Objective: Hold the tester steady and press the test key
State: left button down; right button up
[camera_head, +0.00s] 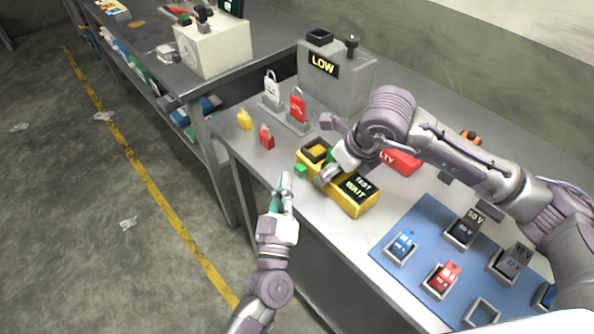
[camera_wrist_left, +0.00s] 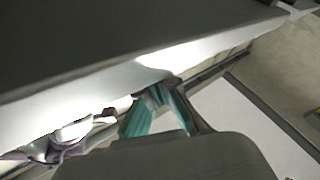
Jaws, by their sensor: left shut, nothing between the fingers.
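The yellow tester (camera_head: 352,205) lies on the workbench, its dark screen reading "TEST WAIT". A small green block (camera_head: 301,170), possibly the test key, shows at its left side. My right gripper (camera_head: 325,178) is at the middle of the tester, over its body; whether its fingers are closed on it is hidden. My left gripper (camera_head: 284,183) is shut and empty, in front of the bench edge and apart from the tester, below and left of the green block. Its teal fingers (camera_wrist_left: 160,108) also show in the left wrist view, close to a pale bench edge.
A grey box marked "LOW" (camera_head: 338,78) stands behind. Red and yellow padlocks (camera_head: 266,137) and a stand with tags lie to the left. A blue mat (camera_head: 408,274) with several blocks lies at the right. A second bench (camera_head: 150,62) stands at the back left.

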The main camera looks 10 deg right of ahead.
pick_arm(q)
jog(key=shift+d, duration=0.1)
jog(key=shift+w+d, duration=0.2)
jog(key=shift+d, duration=0.05)
dwell(0.5)
jog(key=shift+w+d+r, duration=0.1)
jog(key=shift+d+r, duration=0.25)
jog(key=shift+d, duration=0.05)
pick_arm(e)
jog(key=shift+s+a+r, duration=0.3)
jog(key=shift+a, duration=0.1)
dwell(0.3)
pick_arm(q)
jog(key=shift+a+f, duration=0.15)
jog(key=shift+f, duration=0.15)
pick_arm(e)
jog(key=shift+w+d+f, duration=0.2)
jog(key=shift+w+d, duration=0.05)
jog(key=shift+d, duration=0.15)
pick_arm(q)
jog(key=shift+a+f, duration=0.1)
